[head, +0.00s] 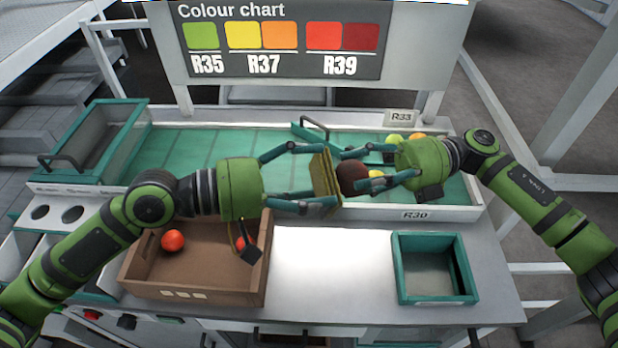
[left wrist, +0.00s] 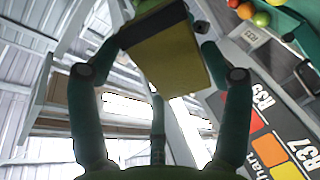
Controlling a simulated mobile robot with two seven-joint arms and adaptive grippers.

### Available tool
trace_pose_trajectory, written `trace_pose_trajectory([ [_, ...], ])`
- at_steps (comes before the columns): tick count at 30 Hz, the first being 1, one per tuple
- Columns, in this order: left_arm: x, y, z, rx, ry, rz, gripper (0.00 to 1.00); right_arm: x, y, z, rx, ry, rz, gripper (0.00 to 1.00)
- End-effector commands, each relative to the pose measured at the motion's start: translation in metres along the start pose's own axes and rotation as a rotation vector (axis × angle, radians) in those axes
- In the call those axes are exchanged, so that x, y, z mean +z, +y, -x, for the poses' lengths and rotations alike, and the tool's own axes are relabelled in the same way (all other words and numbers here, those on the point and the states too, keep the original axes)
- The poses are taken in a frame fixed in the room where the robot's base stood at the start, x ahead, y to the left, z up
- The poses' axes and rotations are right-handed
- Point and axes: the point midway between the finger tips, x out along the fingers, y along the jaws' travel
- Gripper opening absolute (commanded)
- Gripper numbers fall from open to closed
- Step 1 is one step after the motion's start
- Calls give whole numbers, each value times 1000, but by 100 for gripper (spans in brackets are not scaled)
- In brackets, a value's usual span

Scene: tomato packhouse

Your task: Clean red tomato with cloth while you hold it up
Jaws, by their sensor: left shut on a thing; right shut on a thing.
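My left gripper (head: 322,178) is shut on a yellowish-brown folded cloth (head: 325,174), held upright between its fingers. The cloth also shows in the left wrist view (left wrist: 176,58), with a dark band along one edge. My right gripper (head: 352,176) is shut on a dark brownish-red round tomato (head: 350,179), held up over the back of the bench. The cloth's face is turned to the tomato and is very close to it; I cannot tell whether they touch. The tomato is not clearly visible in the left wrist view.
A brown crate (head: 190,293) with red tomatoes (head: 172,240) stands front left. An empty-looking teal box (head: 436,298) stands front right, with clear white bench (head: 330,270) between. Behind lies a green sorting surface (head: 215,150) with green, yellow and orange tomatoes. A colour chart board (head: 425,45) rises behind.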

Motion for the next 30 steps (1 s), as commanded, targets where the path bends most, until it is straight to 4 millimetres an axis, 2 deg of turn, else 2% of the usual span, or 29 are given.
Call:
trace_pose_trajectory([
  [19, 1, 1, -6, 1, -1, 1, 52, 0, 0, 0, 1, 0, 0, 39],
  [30, 13, 6, -6, 1, -1, 0, 52, 0, 0, 0, 1, 0, 0, 39],
])
